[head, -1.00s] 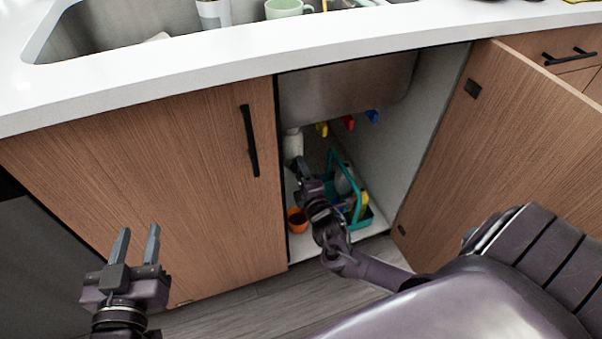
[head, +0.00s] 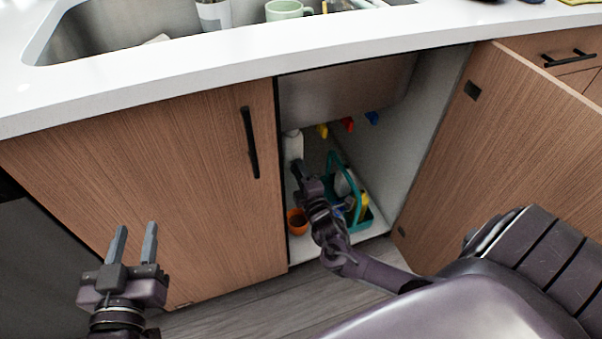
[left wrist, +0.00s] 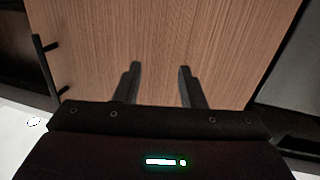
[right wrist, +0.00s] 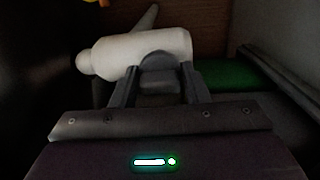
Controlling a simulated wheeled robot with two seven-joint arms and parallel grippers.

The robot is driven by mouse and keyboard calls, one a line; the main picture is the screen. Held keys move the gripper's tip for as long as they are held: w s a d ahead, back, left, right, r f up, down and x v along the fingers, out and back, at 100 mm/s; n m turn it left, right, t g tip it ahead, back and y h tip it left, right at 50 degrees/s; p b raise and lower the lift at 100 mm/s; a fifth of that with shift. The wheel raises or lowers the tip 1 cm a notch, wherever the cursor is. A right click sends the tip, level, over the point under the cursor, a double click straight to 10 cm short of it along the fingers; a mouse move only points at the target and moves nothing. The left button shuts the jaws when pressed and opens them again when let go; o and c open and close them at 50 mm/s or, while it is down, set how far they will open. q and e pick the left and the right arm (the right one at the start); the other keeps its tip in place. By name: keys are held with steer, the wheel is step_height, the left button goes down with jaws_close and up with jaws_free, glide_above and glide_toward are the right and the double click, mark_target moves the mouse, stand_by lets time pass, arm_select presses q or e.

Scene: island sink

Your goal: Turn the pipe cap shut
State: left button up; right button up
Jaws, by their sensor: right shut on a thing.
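The white pipe (head: 293,146) hangs at the left inside the open cabinet under the sink. In the right wrist view the white pipe body (right wrist: 140,52) lies across the picture, with a dark grey pipe cap (right wrist: 158,75) in front of it. My right gripper (head: 299,166) reaches into the cabinet at the pipe's lower end. In the right wrist view its fingers (right wrist: 158,82) are on both sides of the cap and shut on it. The cap is hidden behind the gripper in the head view. My left gripper (head: 134,243) is open and empty before the closed left door.
An orange cup (head: 297,222) and a teal caddy (head: 367,217) with bottles stand on the cabinet floor near my right forearm. Yellow, red (head: 347,124) and blue valve handles sit above. The open right door (head: 500,150) and the white countertop (head: 250,58) bound the opening.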

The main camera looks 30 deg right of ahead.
steer(key=m+p, duration=0.1)
steer(key=m, duration=0.2)
steer(key=shift+p, duration=0.3)
steer(key=m+p, duration=0.1)
steer(key=m, duration=0.2)
steer(key=shift+m, duration=0.4)
steer(key=shift+m+p, duration=0.3)
steer(key=shift+m, duration=0.1)
steer(key=m+p, duration=0.1)
steer(key=m, duration=0.3)
steer(key=shift+m, duration=0.3)
steer(key=m+p, duration=0.1)
steer(key=m, duration=0.2)
steer(key=shift+m, duration=0.9)
arm_select(q)
steer(key=s+a+f+g+y, duration=0.2)
steer(key=s+f+g, duration=0.4)
steer(key=f, duration=0.3)
steer(key=s+a+f+g+y, duration=0.3)
steer(key=s+f+g, duration=0.3)
steer(key=f, duration=0.3)
steer(key=shift+s+a, duration=0.35)
steer(key=shift+a, duration=0.05)
arm_select(e)
steer(key=shift+m, duration=0.3)
steer(key=o, duration=0.9)
steer(key=shift+c, duration=0.2)
